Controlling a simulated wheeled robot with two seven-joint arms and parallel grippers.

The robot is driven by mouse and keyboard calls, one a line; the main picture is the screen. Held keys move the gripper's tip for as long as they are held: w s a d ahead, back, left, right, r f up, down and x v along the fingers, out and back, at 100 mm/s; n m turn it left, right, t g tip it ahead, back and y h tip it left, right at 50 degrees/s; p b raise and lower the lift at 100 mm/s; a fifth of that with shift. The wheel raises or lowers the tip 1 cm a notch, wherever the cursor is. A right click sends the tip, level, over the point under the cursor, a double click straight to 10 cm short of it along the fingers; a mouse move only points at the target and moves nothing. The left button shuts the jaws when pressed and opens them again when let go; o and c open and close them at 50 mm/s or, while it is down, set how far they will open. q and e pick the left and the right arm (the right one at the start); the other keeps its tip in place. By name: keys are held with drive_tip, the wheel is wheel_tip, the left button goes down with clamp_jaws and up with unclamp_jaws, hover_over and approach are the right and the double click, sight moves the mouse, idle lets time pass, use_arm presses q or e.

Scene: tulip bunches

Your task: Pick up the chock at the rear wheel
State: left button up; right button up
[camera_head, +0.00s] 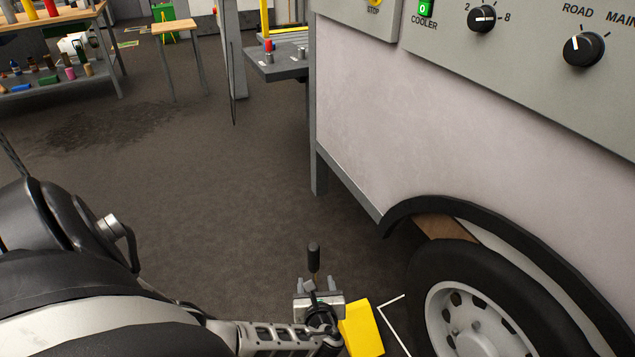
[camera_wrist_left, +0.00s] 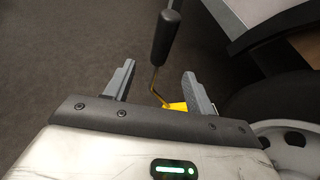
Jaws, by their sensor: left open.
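The yellow chock (camera_head: 362,330) lies on the floor just left of the rear wheel (camera_head: 478,315). A small part of the chock (camera_wrist_left: 177,106) shows between my fingers in the left wrist view. A black handle (camera_head: 314,257) stands up by my left gripper; in the wrist view this handle (camera_wrist_left: 165,36) has a thin bent rod running down towards the chock. My left gripper (camera_head: 317,283) is open, low beside the chock. Its fingers (camera_wrist_left: 159,70) lie on either side of the rod in the picture; contact cannot be told. My right gripper is out of view.
White corner lines (camera_head: 394,318) mark the floor between chock and wheel. The vehicle's pale side panel (camera_head: 420,130) and dark wheel arch (camera_head: 470,207) close off the right. A grey bench (camera_head: 278,68) stands behind. The floor (camera_head: 220,190) to the left is clear.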

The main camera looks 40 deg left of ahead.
use_arm(q)
drive_tip(key=shift+p+v, duration=0.45)
drive_tip(key=shift+v, duration=1.85)
